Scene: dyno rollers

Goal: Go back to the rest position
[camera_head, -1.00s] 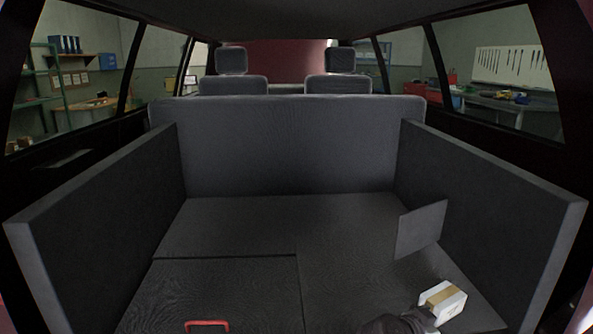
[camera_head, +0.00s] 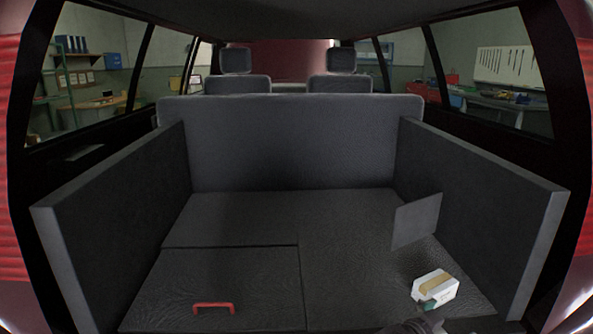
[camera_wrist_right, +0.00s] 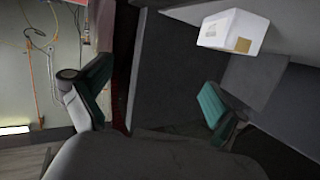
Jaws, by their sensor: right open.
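My right gripper (camera_wrist_right: 150,100) is open and empty in the right wrist view, its two green-padded fingers wide apart. A white box with a tan patch (camera_head: 440,285) sits on the trunk floor at the front right. The box also shows beyond the fingers, apart from them, in the right wrist view (camera_wrist_right: 232,30). In the head view only a part of my right arm and gripper shows at the bottom edge, just in front of the box. My left gripper is not in view.
The dark trunk floor (camera_head: 345,240) is mostly bare. A red handle (camera_head: 213,305) lies on its left front panel. A thin grey panel (camera_head: 416,221) stands on the right. Side walls and a seat back (camera_head: 290,140) enclose the space.

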